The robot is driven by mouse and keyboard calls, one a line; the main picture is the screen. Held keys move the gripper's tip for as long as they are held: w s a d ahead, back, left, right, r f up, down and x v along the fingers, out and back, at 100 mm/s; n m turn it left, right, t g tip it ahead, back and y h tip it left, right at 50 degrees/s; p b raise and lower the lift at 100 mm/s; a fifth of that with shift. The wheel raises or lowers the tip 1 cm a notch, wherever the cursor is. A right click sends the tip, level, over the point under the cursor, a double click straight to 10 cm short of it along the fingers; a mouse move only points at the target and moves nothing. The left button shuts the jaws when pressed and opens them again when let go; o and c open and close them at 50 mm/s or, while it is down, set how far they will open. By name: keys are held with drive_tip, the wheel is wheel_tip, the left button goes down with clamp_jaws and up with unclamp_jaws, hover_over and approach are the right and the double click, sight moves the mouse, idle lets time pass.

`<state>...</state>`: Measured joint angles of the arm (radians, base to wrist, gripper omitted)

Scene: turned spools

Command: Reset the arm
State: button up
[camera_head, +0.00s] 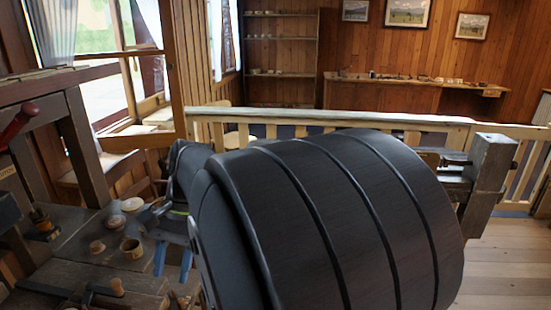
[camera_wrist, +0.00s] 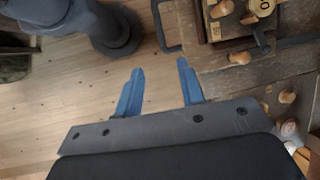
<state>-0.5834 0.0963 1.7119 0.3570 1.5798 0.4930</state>
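My gripper (camera_head: 173,262) shows in the camera_head view at the left, behind the large dark bulk of my own arm, with its blue fingers pointing down beside the workbench items. In the camera_wrist view my gripper (camera_wrist: 160,88) has its two blue fingers well apart, with bare floor and the bench edge below the gap. It is open, and nothing is between the fingers. My arm hides much of the middle of the camera_head view.
A wooden workbench (camera_head: 75,255) lies at the left with a small wooden cup (camera_head: 131,248), a round pale lid (camera_head: 132,204) and several turned pieces. A wooden railing (camera_head: 330,118) runs behind my arm. Open wooden floor (camera_head: 510,260) shows at the right.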

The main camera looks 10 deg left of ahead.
drive_tip(key=x, duration=1.7)
drive_tip(key=v, duration=1.7)
drive_tip(key=shift+r, duration=0.2)
drive_tip(key=shift+f, duration=0.1)
drive_tip(key=shift+x, duration=8.75)
drive_tip(key=shift+w+a, duration=0.1)
drive_tip(key=shift+a, duration=0.1)
